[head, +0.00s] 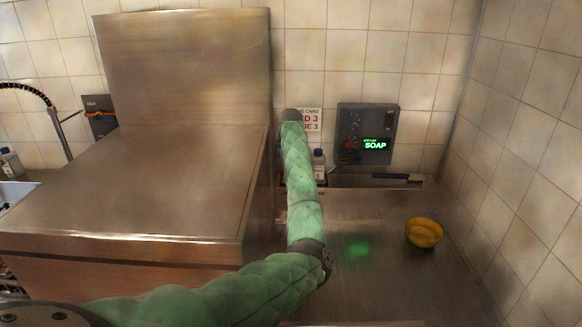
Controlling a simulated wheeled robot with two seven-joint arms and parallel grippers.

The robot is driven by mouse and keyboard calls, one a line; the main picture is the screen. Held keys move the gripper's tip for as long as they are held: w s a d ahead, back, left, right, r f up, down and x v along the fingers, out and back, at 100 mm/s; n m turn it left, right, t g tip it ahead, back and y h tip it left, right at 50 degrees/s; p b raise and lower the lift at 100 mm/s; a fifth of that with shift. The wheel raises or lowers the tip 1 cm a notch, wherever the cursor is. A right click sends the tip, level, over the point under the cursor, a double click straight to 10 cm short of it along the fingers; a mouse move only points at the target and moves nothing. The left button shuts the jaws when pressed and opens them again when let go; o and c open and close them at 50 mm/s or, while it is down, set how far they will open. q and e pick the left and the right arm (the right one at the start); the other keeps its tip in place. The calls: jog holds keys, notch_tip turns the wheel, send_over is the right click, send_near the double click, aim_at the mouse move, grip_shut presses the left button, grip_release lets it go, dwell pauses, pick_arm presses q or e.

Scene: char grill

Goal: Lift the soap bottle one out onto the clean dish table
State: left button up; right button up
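A soap bottle (318,162), pale with a dark cap, stands at the back of the steel table (385,275), against the tiled wall. My green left forearm partly covers it. A second bottle (8,161), pale with a dark cap, stands at the far left by the sink. I cannot tell from labels which bottle is soap bottle one. My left arm comes in from the lower left, and its dark wrist end is near the back wall, just left of the middle bottle. The fingers are hidden behind the forearm. My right gripper is out of view.
A large steel dishwasher hood (185,75) and its steel top (150,190) fill the left. A yellow bowl (423,233) sits on the table's right. A brush (398,178) lies along the back below a dispenser box (365,133) reading SOAP. The table's middle right is clear.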

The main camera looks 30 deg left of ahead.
pick_arm(q)
jog(key=p+x, duration=0.2)
jog(key=x, duration=0.1)
jog(key=shift+a+p, duration=0.15)
jog(key=shift+p, duration=0.2)
jog(key=shift+w+f, duration=0.2)
jog(key=shift+f, duration=0.4)
jog(key=c, duration=1.8)
jog(key=shift+o, duration=0.2)
jog(key=shift+a, duration=0.1)
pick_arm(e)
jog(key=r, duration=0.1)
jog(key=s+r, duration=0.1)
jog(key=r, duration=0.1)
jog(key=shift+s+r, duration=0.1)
